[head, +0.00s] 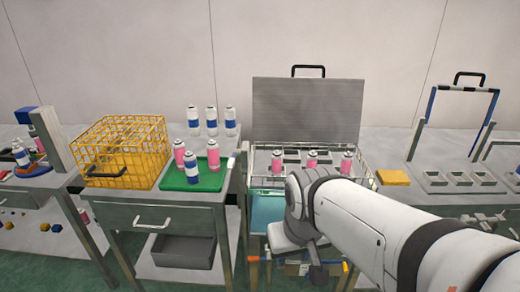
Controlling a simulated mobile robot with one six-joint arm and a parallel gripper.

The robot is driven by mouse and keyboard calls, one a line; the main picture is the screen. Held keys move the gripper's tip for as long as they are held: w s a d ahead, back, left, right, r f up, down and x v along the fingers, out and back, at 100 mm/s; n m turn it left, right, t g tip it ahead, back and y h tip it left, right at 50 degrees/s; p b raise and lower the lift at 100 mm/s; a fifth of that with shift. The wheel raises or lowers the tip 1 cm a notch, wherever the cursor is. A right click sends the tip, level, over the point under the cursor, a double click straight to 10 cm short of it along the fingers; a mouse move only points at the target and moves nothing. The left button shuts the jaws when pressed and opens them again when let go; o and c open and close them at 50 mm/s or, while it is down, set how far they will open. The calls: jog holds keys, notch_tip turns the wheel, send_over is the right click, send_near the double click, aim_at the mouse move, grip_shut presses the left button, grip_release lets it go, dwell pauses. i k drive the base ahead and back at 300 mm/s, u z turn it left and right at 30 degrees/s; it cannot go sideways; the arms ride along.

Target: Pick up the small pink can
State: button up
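Pink cans with white tops stand in two places. On the green tray (207,181), a left pink can (179,153) and a right pink can (213,154) stand upright near a blue-and-white can (192,169). In the open case, a left pink can (277,163), a middle pink can (311,160) and a right pink can (346,163) stand upright in a row. I cannot tell which one is the small one. My arm reaches in from the lower right, its wrist in front of the case. My gripper's fingers cannot be made out.
A yellow wire basket (122,148) stands left of the tray. Several blue-and-white cans (211,121) stand behind the tray. The case's grey lid (306,108) stands up behind its row. A yellow block (393,177) lies right of the case. A grey bin (183,252) sits below.

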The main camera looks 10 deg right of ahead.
aim_at(276, 158)
jog(key=u, duration=0.15)
jog(key=i, duration=0.95)
jog(key=z, duration=0.1)
